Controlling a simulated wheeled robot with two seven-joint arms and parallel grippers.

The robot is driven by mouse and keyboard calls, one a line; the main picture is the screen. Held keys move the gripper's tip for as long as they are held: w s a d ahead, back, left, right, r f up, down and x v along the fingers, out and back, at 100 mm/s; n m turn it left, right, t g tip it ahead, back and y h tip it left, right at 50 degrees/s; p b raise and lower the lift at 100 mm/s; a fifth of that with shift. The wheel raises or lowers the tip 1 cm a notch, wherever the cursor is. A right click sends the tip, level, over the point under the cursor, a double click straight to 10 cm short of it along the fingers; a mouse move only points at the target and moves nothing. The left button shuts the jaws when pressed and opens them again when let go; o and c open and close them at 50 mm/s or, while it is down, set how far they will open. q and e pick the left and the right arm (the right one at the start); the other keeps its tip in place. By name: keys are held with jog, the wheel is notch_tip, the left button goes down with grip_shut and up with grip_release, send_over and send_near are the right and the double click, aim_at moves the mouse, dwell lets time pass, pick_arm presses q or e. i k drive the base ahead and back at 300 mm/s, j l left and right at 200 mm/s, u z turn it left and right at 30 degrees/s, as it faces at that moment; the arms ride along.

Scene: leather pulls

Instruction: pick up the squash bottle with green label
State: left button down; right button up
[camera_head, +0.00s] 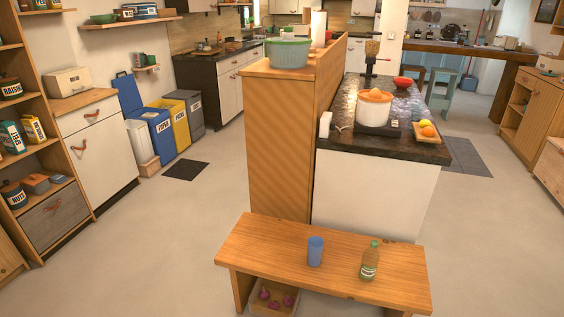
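The squash bottle (369,262) stands upright on the right part of a low wooden bench (270,241) in front of me. It has a green cap, a yellowish-green body and a label band that looks green with pale marks. A blue cup (315,251) stands to its left on the same bench, apart from it. Neither of my grippers shows in the head view.
A crate (287,309) with purple onions sits under the bench. Behind the bench stand a wooden partition (277,150) and a dark-topped counter (400,146) with a pot and a fruit tray. The floor is open to the left and right of the bench.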

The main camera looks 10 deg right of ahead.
aim_at(371, 256)
jog(key=z, duration=1.15)
jog(key=i+l+u, duration=0.15)
jog(key=i+l, duration=0.15)
jog(key=i+l+u, duration=0.15)
jog(key=l, duration=0.3)
jog(key=i+l+u, duration=0.15)
jog(key=i+l, duration=0.25)
